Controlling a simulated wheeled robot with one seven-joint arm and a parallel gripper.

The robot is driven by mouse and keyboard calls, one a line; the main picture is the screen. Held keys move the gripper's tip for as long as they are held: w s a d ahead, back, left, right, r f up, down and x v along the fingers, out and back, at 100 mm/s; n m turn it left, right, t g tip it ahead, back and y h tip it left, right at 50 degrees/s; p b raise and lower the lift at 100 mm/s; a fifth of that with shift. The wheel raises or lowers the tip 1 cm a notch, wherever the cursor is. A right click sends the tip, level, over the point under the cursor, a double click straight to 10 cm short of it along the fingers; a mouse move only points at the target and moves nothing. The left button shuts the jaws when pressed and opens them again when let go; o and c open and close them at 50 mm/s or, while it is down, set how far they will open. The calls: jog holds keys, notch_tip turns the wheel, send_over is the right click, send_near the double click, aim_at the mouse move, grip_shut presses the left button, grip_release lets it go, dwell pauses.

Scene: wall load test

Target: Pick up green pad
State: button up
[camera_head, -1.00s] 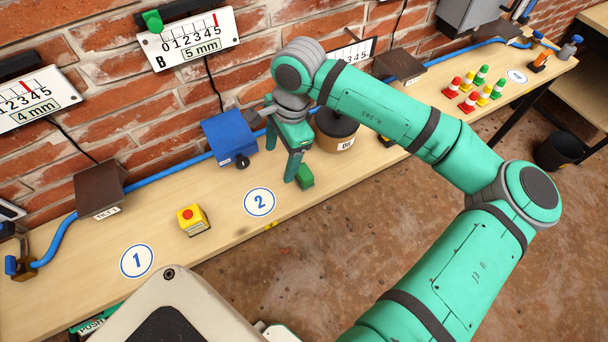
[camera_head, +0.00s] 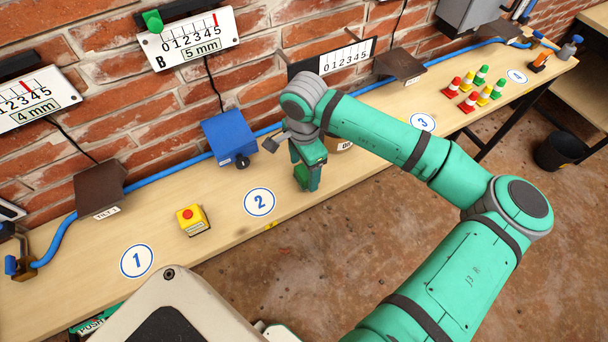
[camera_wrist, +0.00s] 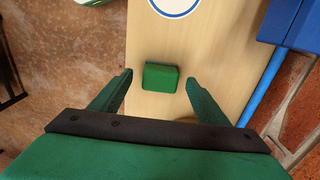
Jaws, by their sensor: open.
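The green pad (camera_wrist: 160,77) is a small block lying on the wooden bench. In the wrist view it sits between the two fingertips of my gripper (camera_wrist: 158,85), with a gap on each side. In the head view the pad (camera_head: 300,174) is partly hidden by my gripper (camera_head: 308,180), which points down at it, right of the number 2 disc. My gripper is open and empty. How high the fingertips are above the bench is hard to tell.
A blue box (camera_head: 229,137) with a black knob stands left of my gripper at the wall. A yellow button box (camera_head: 192,220) is further left. A brown container (camera_head: 340,144) is mostly hidden behind my arm. Several small cones (camera_head: 467,81) stand far right.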

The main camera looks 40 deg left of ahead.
jog(key=shift+f, duration=1.35)
jog(key=c, duration=1.3)
jog(key=shift+r, duration=0.15)
jog(key=shift+r, duration=0.45)
notch_tip(320, 180, up, 2)
jog(key=shift+r, duration=0.2)
jog(key=s+d+r, duration=0.4)
jog(key=s, duration=0.1)
jog(key=s+d+r, duration=0.5)
jog(key=shift+s+d+r, duration=0.2)
jog(key=shift+d+r, duration=0.05)
